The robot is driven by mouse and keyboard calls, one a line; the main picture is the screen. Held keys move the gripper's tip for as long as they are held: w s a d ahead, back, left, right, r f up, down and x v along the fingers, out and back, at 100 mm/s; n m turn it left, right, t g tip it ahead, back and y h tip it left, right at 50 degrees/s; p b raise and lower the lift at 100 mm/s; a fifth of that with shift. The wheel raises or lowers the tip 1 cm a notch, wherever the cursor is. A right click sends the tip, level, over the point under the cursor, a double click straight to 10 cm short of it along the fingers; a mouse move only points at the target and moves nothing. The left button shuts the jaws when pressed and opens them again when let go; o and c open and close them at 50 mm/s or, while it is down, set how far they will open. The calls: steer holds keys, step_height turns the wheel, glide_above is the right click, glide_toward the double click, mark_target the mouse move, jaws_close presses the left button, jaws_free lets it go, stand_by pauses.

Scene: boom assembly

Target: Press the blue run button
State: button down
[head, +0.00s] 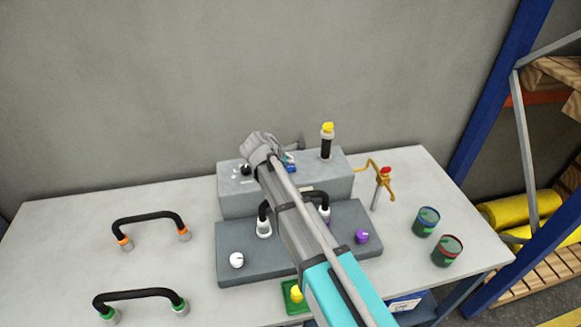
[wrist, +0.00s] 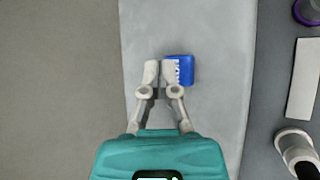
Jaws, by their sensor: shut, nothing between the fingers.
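The blue run button (wrist: 183,70) is a blue square with white lettering on the grey box top in the wrist view. My gripper (wrist: 158,66) is shut and empty, its fingertips over the button's left edge in that view. The fingers hide part of the white lettering. I cannot tell whether the fingertips touch the button or hover above it. In the head view, my arm reaches across the table to the grey box (head: 236,204), and a small blue patch shows beside its end. My fingers cannot be made out clearly there.
A darker grey block (head: 340,240) with white and purple knobs stands in front of the box. A yellow-topped black post (head: 327,142) and a red-topped valve (head: 385,172) stand to the right. Black handles and two cups are on the table (head: 60,235).

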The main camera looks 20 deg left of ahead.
mark_target(289, 167)
steer(key=shift+f, duration=0.15)
stand_by(0.5)
steer(key=shift+f+b, duration=0.25)
steer(key=shift+b, duration=0.15)
steer(key=shift+f+b, duration=0.5)
steer(key=shift+b, duration=0.05)
stand_by(1.0)
steer(key=shift+r, duration=0.1)
steer(key=shift+r+p, duration=0.85)
steer(key=shift+p, duration=0.15)
steer(key=shift+r+p, duration=2.5)
